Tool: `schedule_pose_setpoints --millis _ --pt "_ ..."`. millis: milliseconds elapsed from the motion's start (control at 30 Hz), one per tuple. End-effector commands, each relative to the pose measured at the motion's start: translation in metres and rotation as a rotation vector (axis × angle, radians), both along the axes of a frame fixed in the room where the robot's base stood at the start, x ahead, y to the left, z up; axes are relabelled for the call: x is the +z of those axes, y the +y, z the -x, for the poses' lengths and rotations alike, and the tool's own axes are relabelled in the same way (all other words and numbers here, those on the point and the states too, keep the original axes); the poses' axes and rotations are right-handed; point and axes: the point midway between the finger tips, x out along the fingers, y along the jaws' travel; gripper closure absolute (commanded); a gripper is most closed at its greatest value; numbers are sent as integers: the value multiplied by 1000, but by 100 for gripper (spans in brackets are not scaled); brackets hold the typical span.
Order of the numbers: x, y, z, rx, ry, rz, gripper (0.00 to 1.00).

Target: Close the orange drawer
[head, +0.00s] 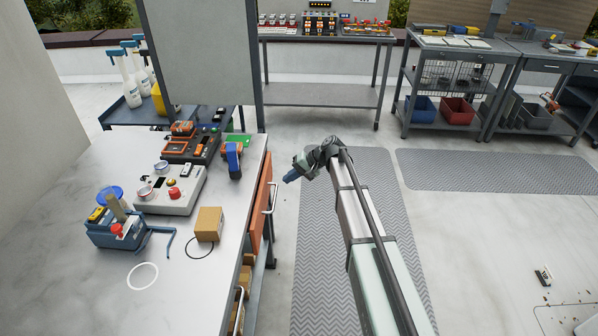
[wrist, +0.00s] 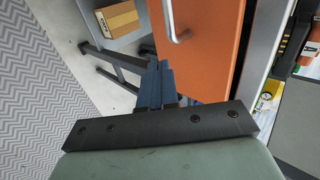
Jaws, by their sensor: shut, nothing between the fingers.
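The orange drawer (head: 262,200) is in the side of the white-topped bench, with a pale bar handle on its front. Its front appears to stand a little out from the bench edge; how far is hard to tell. In the wrist view the orange front (wrist: 210,55) fills the upper middle, with the handle (wrist: 178,28) near its left side. My gripper (head: 287,178) is to the right of the drawer in the head view, apart from the handle. In the wrist view its fingers (wrist: 160,68) are together and empty, just below the handle in the picture.
The bench top (head: 185,285) holds a control box (head: 172,190), a blue tool caddy (head: 115,232), a cardboard box (head: 208,224) and a blue-and-orange tool (head: 233,160) near the edge. A lower shelf carries boxes (wrist: 117,18). The grey floor mat (head: 318,270) beside the bench is clear.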

Motion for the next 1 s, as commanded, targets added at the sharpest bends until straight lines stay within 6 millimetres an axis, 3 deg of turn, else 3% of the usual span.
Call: schedule_pose_setpoints --millis 67,400,1000 --pt "-10 11 0 2 2 0 100" --pt "-9 45 0 1 1 0 100" --pt "-9 58 0 1 -1 0 100"
